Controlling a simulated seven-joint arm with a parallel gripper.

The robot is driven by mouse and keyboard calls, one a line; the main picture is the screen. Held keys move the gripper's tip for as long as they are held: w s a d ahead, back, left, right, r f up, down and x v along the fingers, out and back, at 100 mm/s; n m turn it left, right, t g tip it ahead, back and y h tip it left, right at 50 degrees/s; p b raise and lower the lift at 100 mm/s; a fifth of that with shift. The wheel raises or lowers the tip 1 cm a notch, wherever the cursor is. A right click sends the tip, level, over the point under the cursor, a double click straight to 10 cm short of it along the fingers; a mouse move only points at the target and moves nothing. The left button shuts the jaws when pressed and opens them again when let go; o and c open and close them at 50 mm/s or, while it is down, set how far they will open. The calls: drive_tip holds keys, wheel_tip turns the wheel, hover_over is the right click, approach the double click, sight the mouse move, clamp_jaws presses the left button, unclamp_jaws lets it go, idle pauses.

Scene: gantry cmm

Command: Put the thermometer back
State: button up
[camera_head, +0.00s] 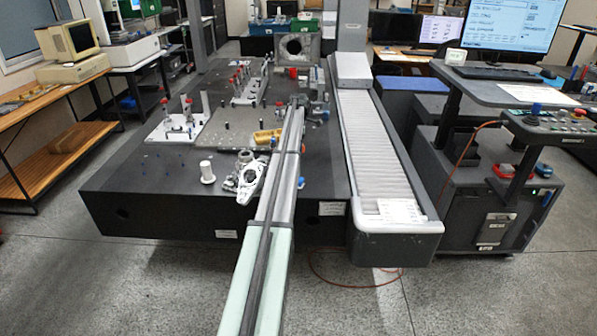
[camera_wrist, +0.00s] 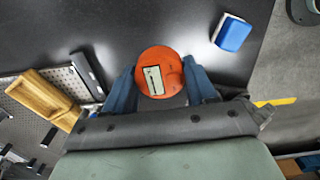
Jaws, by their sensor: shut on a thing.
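In the wrist view an orange round device (camera_wrist: 172,62) with a pale rectangular display, which looks like the thermometer, sits between the two blue fingers of my gripper (camera_wrist: 161,86). My gripper is shut on it. The device is over the dark table (camera_wrist: 110,30); I cannot tell whether it touches the surface. In the head view my arm reaches over the table and hides most of the gripper and the device.
A blue and white block (camera_wrist: 231,34) lies to the right, near the table's edge. A yellow-brown block (camera_wrist: 45,95) is to the left, by a perforated plate. Fixtures and metal parts (camera_head: 240,178) crowd the table; a long ribbed rail cover (camera_head: 375,150) runs along its right.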

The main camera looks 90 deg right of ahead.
drive_tip(key=shift+f+m, duration=0.25)
drive_tip(key=shift+m, duration=0.05)
drive_tip(key=shift+f, duration=4.7)
drive_tip(key=shift+f, duration=0.1)
drive_tip(key=o, duration=1.2)
drive_tip(key=shift+c, duration=0.2)
wheel_tip(320, 180, up, 12)
drive_tip(key=shift+r, duration=0.1)
drive_tip(key=shift+w, duration=0.1)
